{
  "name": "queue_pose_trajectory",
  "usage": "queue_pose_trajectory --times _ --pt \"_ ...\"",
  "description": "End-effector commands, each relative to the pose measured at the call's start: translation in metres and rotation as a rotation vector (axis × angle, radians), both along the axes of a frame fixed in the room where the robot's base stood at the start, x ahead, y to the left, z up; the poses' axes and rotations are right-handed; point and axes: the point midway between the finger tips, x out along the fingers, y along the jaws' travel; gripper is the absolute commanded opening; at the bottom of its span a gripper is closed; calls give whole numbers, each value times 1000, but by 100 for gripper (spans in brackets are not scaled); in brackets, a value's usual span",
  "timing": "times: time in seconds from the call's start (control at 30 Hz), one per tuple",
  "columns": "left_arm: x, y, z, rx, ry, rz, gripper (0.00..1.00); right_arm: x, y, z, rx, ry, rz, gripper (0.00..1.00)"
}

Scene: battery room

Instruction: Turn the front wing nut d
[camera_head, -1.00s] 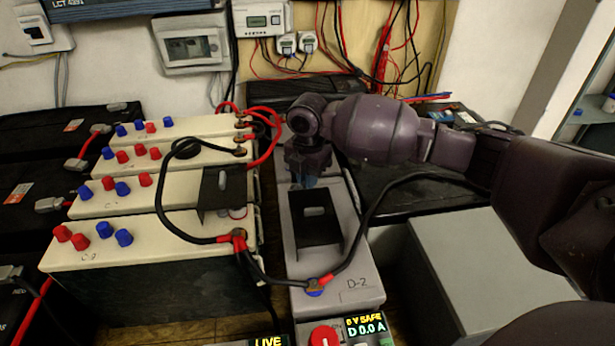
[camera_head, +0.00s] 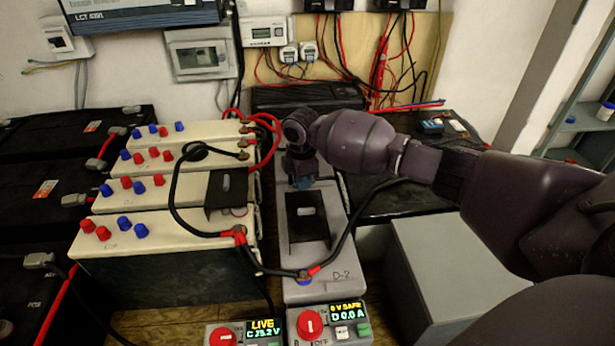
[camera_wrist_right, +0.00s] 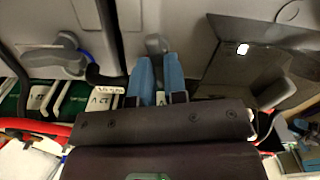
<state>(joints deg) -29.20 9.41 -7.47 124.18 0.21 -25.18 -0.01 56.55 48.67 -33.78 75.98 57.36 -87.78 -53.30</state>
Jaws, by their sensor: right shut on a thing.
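My right gripper (camera_head: 302,184) points down at the far end of the black bracket on the grey battery D-2 (camera_head: 333,285). In the right wrist view its two blue fingertips (camera_wrist_right: 156,75) are closed together on a small grey wing nut (camera_wrist_right: 156,45). The gripper hides that nut in the head view. A second grey wing piece (camera_wrist_right: 55,58) with a blue ring lies to the left in the wrist view. A grey tab (camera_head: 305,211) shows in the black bracket (camera_head: 308,238). My left gripper is not in view.
Cream batteries (camera_head: 165,232) with red and blue caps stand left of D-2. Two control boxes (camera_head: 330,325) with lit displays stand in front. A grey cabinet (camera_head: 460,270) is at right.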

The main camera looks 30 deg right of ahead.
Motion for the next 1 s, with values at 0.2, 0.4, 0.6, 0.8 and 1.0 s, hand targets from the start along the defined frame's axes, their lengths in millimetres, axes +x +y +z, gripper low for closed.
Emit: queue_pose_trajectory --times 0.2,0.4,0.6,0.8,1.0 --pt "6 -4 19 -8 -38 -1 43 0 2 3 4 -1 -145 0" --pt "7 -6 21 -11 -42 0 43 1 1 1 4 1 -231 0" --pt "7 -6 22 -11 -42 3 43 1 1 -1 4 2 -271 0" --pt "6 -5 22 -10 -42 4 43 1 1 -2 4 3 -279 0" --pt "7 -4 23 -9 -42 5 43 1 1 -3 4 3 -279 0"
